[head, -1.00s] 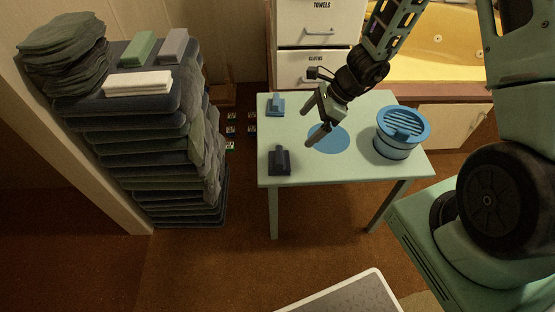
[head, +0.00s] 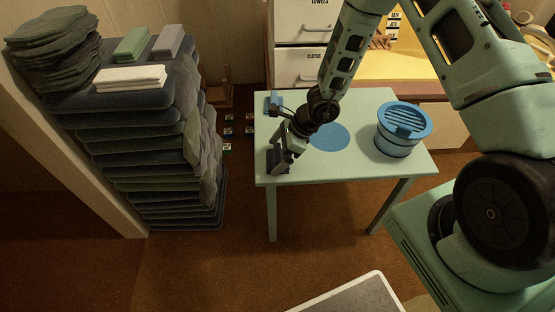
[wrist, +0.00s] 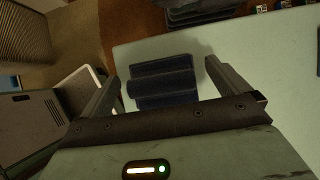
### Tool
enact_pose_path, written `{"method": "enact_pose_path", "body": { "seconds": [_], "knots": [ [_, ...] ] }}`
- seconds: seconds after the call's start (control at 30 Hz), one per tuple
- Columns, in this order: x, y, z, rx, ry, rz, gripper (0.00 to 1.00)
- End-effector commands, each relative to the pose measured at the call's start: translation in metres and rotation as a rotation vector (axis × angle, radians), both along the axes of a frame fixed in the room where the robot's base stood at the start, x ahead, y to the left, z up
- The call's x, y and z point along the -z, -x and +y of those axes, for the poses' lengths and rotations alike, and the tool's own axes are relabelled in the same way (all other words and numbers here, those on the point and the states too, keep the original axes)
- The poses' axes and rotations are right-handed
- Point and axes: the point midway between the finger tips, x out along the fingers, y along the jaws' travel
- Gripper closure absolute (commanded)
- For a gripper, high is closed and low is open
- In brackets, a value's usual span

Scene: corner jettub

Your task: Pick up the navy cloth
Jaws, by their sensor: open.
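The navy cloth (wrist: 163,82) lies folded on the pale green table (wrist: 225,35), near its left front corner, with a raised ridge across its middle. In the wrist view it sits between the two fingers of my open gripper (wrist: 160,85), a little beyond the palm. In the head view my gripper (head: 280,160) is at the cloth and hides most of it. I cannot tell whether the fingers touch the cloth.
A blue cloth (head: 273,101) lies at the table's back left. A blue slatted-lid tub (head: 398,145) stands at the right, beside a flat blue disc (head: 330,137). A tall stack of dark folded towels (head: 165,160) stands left of the table.

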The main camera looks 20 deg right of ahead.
Motion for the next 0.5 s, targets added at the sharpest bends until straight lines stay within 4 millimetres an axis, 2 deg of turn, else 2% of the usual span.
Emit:
{"method": "enact_pose_path", "body": {
  "seconds": [0.1, 0.37, 0.4, 0.5],
  "knots": [
    [0.0118, -0.0024, 0.0065, 0.0, 0.0, 0.0, 0.0],
    [0.0143, -0.0034, 0.0085, 0.0, 0.0, -0.001, 0.0],
    [0.0143, -0.0034, 0.0085, 0.001, 0.0, -0.001, 0.03],
    [0.0141, -0.0034, 0.0084, 0.001, 0.0, -0.001, 0.31]
  ]
}}
